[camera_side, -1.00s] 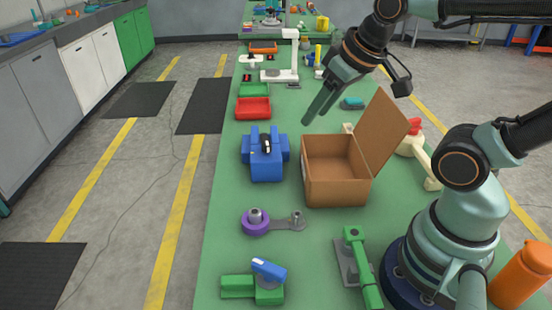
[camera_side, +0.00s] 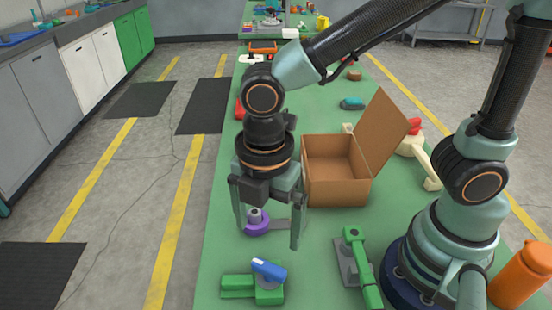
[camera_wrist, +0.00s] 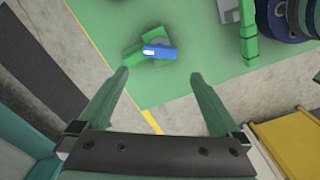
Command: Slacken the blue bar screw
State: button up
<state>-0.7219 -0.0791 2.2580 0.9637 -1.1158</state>
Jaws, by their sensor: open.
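The blue bar (camera_side: 268,269) sits on top of a green block-shaped fixture (camera_side: 237,287) at the near end of the green bench. In the wrist view the blue bar (camera_wrist: 160,52) lies nearly crosswise, just beyond the fingertips, with the green fixture (camera_wrist: 134,54) beneath it. My gripper (camera_side: 268,236) points down, open and empty, above and behind the blue bar in the side view. Its two fingers are spread wide in the wrist view (camera_wrist: 160,76), apart from the bar. The screw itself cannot be made out under the bar.
A purple ring part (camera_side: 257,228) with a grey wrench-like arm shows behind my gripper. An open cardboard box (camera_side: 337,190) stands to the right. A green-handled clamp (camera_side: 360,265) lies right of the blue bar, and an orange bottle (camera_side: 522,275) stands at the right edge.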

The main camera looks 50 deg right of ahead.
aim_at(269, 267)
notch_tip(269, 267, down, 12)
jog(key=shift+r, duration=0.15)
dwell(0.4)
jog(key=c, duration=1.1)
jog(key=n, duration=0.4)
jog(key=shift+n, duration=0.4)
jog(key=shift+c, duration=0.2)
jog(key=n, duration=0.4)
jog(key=shift+n, duration=0.4)
jog(key=n, duration=0.4)
jog(key=shift+n, duration=2.1)
